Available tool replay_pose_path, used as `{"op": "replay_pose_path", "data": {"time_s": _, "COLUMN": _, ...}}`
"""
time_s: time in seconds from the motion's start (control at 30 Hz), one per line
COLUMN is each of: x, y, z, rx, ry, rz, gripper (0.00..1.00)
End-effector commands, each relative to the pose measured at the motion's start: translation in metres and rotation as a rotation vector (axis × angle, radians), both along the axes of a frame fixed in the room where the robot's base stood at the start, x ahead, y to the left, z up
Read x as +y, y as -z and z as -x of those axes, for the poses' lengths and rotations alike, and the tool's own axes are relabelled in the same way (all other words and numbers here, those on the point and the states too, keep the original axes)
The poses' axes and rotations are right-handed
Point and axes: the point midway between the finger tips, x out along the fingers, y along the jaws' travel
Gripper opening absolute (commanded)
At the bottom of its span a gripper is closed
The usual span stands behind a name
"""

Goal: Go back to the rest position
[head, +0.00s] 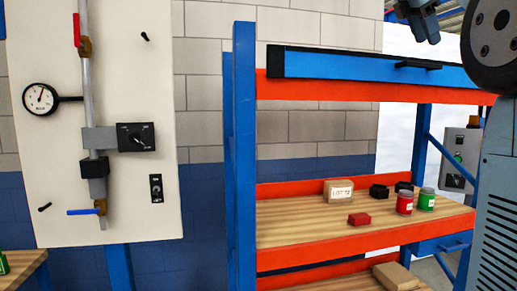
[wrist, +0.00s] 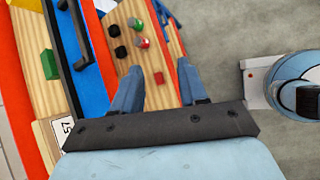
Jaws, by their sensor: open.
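My gripper (wrist: 160,78) is open in the wrist view, its two blue-grey fingers apart with nothing held between them. It points towards the shelf rack from above, and the wooden shelf shows beyond and between the fingers. In the head view, my dark gripper parts (head: 422,18) show at the top right, above the blue drawer front (head: 370,69), partly cut off by the frame edge. My large grey arm link fills the right edge there.
A blue and orange rack (head: 243,150) holds a cardboard box (head: 339,191), a red block (head: 359,219), black pieces, a red jar (head: 405,203) and a green jar (head: 427,199). A white panel (head: 60,170) with gauge, pipe and switches stands left. Grey floor (wrist: 225,30) lies open right in the wrist view.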

Motion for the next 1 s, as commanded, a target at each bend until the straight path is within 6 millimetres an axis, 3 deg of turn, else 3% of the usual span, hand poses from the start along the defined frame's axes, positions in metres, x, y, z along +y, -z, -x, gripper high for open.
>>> {"op": "replay_pose_path", "data": {"time_s": 0.47, "x": 0.063, "y": 0.143, "z": 0.058, "rx": -0.334, "ry": 0.329, "rz": -0.425, "gripper": 0.43}}
{"op": "replay_pose_path", "data": {"time_s": 1.0, "x": 0.148, "y": 0.359, "z": 0.169, "rx": -0.544, "ry": 0.955, "rz": -0.933, "gripper": 0.43}}
